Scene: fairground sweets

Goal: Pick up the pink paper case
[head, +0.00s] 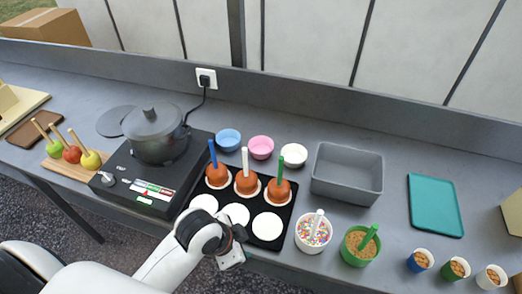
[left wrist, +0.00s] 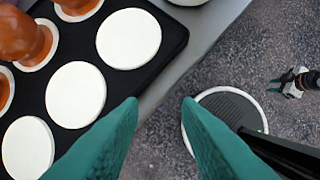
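The pink paper case (head: 261,147) is a small round cup at the back of the counter in the head view. It stands between the blue case (head: 228,139) and the white case (head: 293,155), and looks empty. My left gripper (left wrist: 160,104) is open and empty, its two green fingers well apart in the left wrist view. It is at the counter's front edge, in front of the black tray and well short of the pink case. The pink case is outside the left wrist view. What seems to be my right gripper (left wrist: 280,85) shows small at the right there; its opening is unclear.
Three caramel apples on sticks stand in the black tray's (head: 217,194) back row, between my left gripper and the pink case. A pot (head: 155,132) on a hob is to the left. A grey bin (head: 347,174), sprinkle cup (head: 313,233) and green cup (head: 358,245) are to the right.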

